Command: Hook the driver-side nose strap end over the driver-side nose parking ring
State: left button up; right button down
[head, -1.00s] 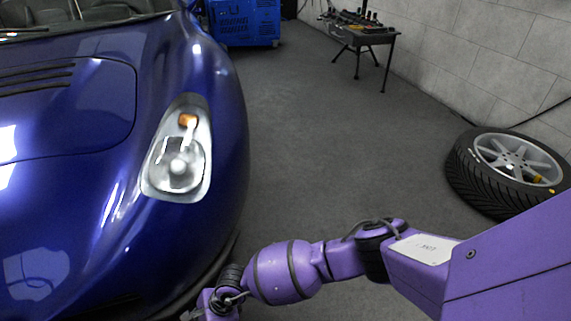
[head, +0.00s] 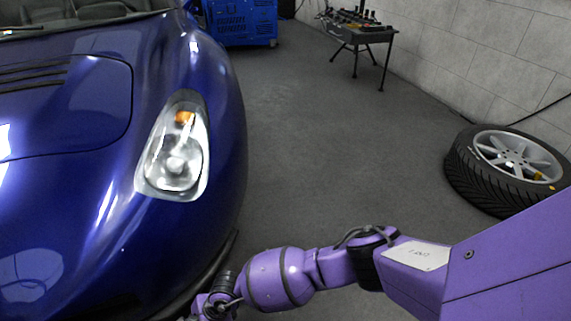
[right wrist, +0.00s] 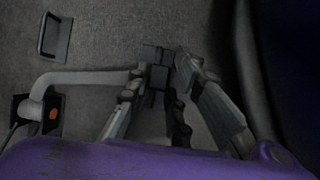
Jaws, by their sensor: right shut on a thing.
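My right gripper (right wrist: 158,80) shows in the right wrist view, shut on a small dark piece (right wrist: 155,70) that looks like the strap end. A pale grey strap (right wrist: 88,79) runs from the dark piece leftward and bends down into a dark fixture (right wrist: 51,113) with an orange spot. A dark rectangular frame (right wrist: 55,37) lies apart from the gripper at the upper left; I cannot tell whether it is the parking ring. In the head view the right gripper is below the picture edge, beside the car's nose. My left gripper is not in view.
The blue car (head: 80,190) fills the left of the head view. A loose wheel (head: 508,168) lies at the right by the wall. A tool table (head: 362,35) and a blue cabinet (head: 240,22) stand at the back. The floor between is clear.

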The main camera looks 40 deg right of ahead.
jog(key=shift+s+a, duration=0.15)
jog(key=shift+r+p, duration=0.5)
jog(key=shift+r, duration=0.2)
dwell(0.6)
jog(key=shift+w+r+p, duration=0.2)
jog(key=shift+r+p, duration=0.85)
jog(key=shift+r, duration=0.25)
jog(key=shift+r+p, duration=0.6)
jog(key=shift+r, duration=0.15)
